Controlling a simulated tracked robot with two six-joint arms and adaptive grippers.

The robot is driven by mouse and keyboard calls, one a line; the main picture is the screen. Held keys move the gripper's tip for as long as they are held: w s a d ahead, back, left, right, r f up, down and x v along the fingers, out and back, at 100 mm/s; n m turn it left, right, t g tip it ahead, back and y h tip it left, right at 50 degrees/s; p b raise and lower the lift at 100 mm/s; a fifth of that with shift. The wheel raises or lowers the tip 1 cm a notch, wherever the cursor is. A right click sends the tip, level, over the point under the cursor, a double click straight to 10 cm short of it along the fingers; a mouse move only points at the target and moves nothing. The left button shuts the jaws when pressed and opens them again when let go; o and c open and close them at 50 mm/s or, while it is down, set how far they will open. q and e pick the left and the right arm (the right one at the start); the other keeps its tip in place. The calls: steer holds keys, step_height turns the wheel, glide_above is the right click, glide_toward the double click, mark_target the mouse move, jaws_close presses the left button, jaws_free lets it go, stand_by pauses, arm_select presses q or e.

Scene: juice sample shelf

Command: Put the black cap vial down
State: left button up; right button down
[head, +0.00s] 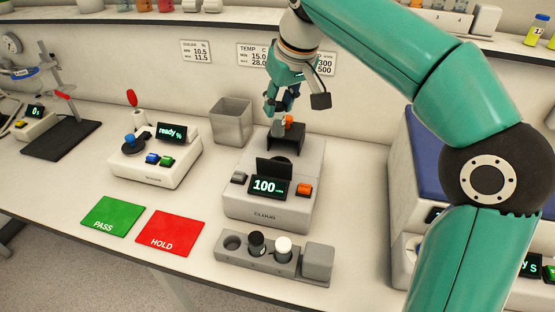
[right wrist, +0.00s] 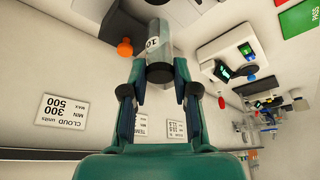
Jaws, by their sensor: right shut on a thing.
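My right gripper (right wrist: 158,82) is shut on a clear vial (right wrist: 157,45). The vial's dark grey-black end sits between the fingertips, and its clear part, with a label, points away. In the head view my right gripper (head: 284,106) is above the back of the cloud meter (head: 267,215), by its dark chamber (head: 286,138); there the vial is small and mostly hidden. A grey rack (head: 305,264) stands in front of the meter. It holds a black-topped vial (head: 256,242) and a white-topped vial (head: 283,246); its leftmost hole looks empty. My left gripper is not in view.
An orange knob (right wrist: 124,47) stands close to the held vial. A grey bin (head: 232,122) stands left of the cloud meter, with a second meter (head: 155,160) beyond. A green PASS mat (head: 113,214) and red HOLD mat (head: 170,232) lie bare at front left.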

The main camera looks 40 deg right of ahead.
step_height(320, 180, down, 12)
steer(key=shift+s+d+f+b, duration=0.1)
steer(key=shift+f+b, duration=0.15)
steer(key=shift+b, duration=0.85)
steer(key=shift+f, duration=0.15)
steer(key=c, duration=1.2)
jaws_free()
steer(key=shift+r, duration=0.2)
